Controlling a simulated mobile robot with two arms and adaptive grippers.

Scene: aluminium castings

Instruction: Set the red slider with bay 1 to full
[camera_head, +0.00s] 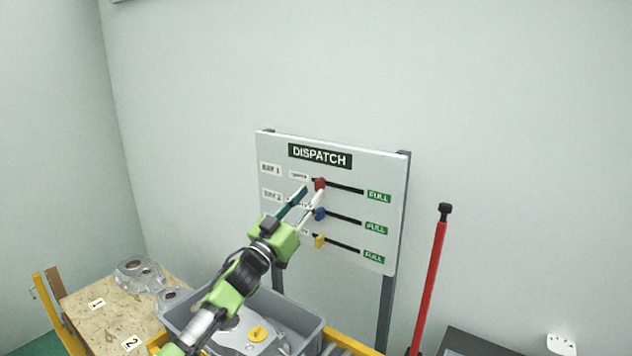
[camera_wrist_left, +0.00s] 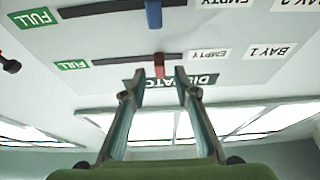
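The red slider (camera_head: 320,183) sits on the top track of the DISPATCH board, in the row labelled BAY 1. It is near the EMPTY end of that track, on the left in the head view, away from the green FULL label (camera_head: 379,196). My left gripper (camera_head: 313,190) is at the red slider with its fingers apart. In the left wrist view, which is upside down, the red slider (camera_wrist_left: 159,67) appears between the open fingertips (camera_wrist_left: 161,72), with a gap on each side. I cannot tell whether a finger touches it. My right gripper is not in view.
The blue slider (camera_head: 319,214) and yellow slider (camera_head: 319,241) sit on the lower tracks, close below my gripper. A grey crate (camera_head: 310,327) with castings stands below the board. A red post (camera_head: 430,285) stands to the right. The wall above is clear.

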